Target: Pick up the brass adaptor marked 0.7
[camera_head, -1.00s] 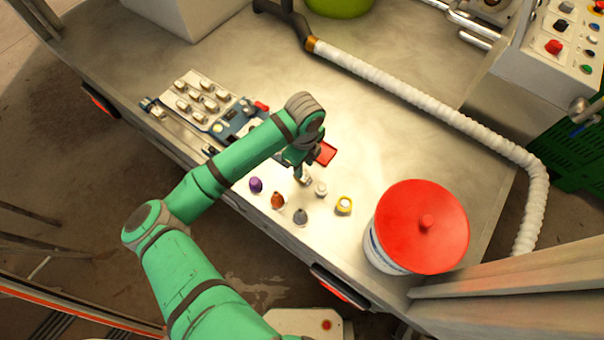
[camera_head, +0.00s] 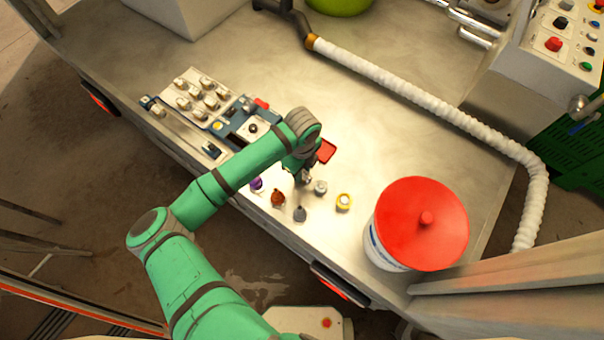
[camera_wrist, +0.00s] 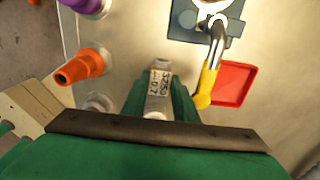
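My gripper (camera_head: 304,178) points down over the worktop, near the small adaptors. In the wrist view its two green fingers (camera_wrist: 160,98) stand on either side of a small adaptor (camera_wrist: 158,84) with a pale label that reads "0.7" on its lower line. The fingers look apart, with the adaptor between them; I cannot tell whether either touches it. The adaptor's lower end is hidden by the gripper. In the head view the arm and gripper largely hide this adaptor.
Purple (camera_head: 256,184), orange (camera_head: 278,197), grey (camera_head: 300,213), silver (camera_head: 320,187) and yellow-ringed (camera_head: 344,201) pieces stand close by. A red tray (camera_head: 326,151) lies behind the gripper. A red-lidded bucket (camera_head: 422,222) stands right. A white hose (camera_head: 430,108) crosses the worktop.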

